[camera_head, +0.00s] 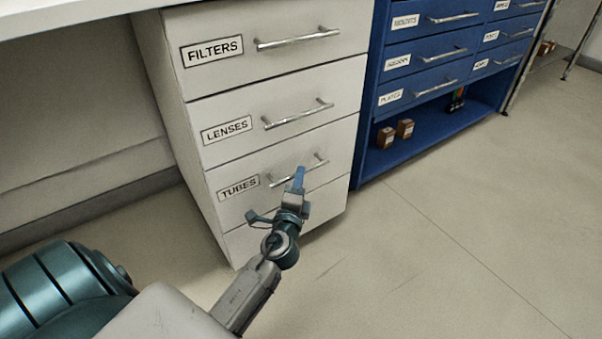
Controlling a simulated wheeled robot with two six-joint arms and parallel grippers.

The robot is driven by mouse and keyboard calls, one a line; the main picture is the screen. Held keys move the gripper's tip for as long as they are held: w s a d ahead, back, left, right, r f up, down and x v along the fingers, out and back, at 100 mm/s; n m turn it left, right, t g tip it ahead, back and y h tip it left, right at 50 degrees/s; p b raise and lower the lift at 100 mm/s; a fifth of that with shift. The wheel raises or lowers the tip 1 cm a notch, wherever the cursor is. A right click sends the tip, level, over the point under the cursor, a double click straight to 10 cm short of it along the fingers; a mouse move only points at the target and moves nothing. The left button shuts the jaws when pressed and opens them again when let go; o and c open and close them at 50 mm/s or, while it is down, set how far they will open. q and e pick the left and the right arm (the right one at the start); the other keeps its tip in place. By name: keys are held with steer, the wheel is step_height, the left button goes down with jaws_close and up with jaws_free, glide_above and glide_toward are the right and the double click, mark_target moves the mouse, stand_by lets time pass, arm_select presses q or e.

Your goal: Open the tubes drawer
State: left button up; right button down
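The tubes drawer (245,205) is the third one down in the white cabinet, marked by a "TUBES" label (239,188). Its front looks flush with the drawers around it, so it appears closed. Its silver bar handle (318,165) runs across the front. My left gripper (299,177) reaches up from below, with its blue fingertip in front of the middle of this handle. The fingers overlap in this view, so I cannot tell whether they are open, shut or touching the bar. My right gripper is not in view.
The filters drawer (275,70) and lenses drawer (225,150) are above, both closed with bar handles. A blue cabinet (366,150) stands to the right, with small brown boxes (385,137) on its low shelf. The floor (430,240) in front is clear.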

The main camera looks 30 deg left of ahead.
arm_select(q)
steer(key=shift+x, duration=1.4)
jaws_close()
